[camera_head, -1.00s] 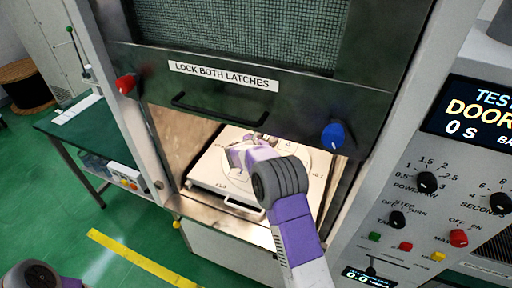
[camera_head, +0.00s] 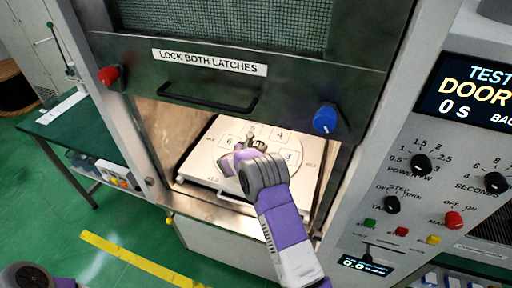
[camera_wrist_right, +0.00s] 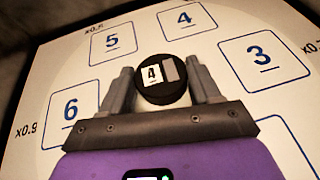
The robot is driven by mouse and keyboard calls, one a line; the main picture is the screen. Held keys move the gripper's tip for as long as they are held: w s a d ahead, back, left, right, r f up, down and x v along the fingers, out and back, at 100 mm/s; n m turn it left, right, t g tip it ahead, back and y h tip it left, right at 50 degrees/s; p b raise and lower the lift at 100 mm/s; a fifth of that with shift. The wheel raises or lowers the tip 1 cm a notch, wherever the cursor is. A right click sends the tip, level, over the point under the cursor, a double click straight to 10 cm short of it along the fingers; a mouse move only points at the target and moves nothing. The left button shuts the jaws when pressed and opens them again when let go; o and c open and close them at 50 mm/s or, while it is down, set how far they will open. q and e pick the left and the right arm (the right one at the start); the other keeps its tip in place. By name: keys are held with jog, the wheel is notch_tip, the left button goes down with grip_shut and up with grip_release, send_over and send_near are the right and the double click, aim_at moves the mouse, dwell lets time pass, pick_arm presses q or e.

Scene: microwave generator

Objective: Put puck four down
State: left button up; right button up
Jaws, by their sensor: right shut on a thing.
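Puck four (camera_wrist_right: 163,78), a dark round puck with a white label reading 4 and a grey patch, sits between the fingers of my right gripper (camera_wrist_right: 163,85) in the right wrist view. The gripper is shut on it. Beyond it on the white plate (camera_wrist_right: 215,62) are the printed squares 5 (camera_wrist_right: 113,42) and 4 (camera_wrist_right: 187,19); square 6 (camera_wrist_right: 70,110) is left and square 3 (camera_wrist_right: 263,55) right. I cannot tell whether the puck touches the plate. In the head view the gripper (camera_head: 248,136) reaches inside the chamber, over the plate (camera_head: 205,160). My left gripper is out of view.
The raised door (camera_head: 230,85) with its handle hangs above my right arm, between a red latch knob (camera_head: 108,75) and a blue one (camera_head: 325,119). The control panel (camera_head: 440,185) stands at right. A green side table (camera_head: 75,130) stands at left.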

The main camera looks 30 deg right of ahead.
jog(key=shift+f, duration=0.1)
jog(key=o, duration=1.2)
jog(key=shift+r, duration=0.2)
jog(key=p+v, duration=0.1)
jog(key=v, duration=1.1)
jog(key=shift+w, duration=0.1)
jog(key=shift+f, duration=0.1)
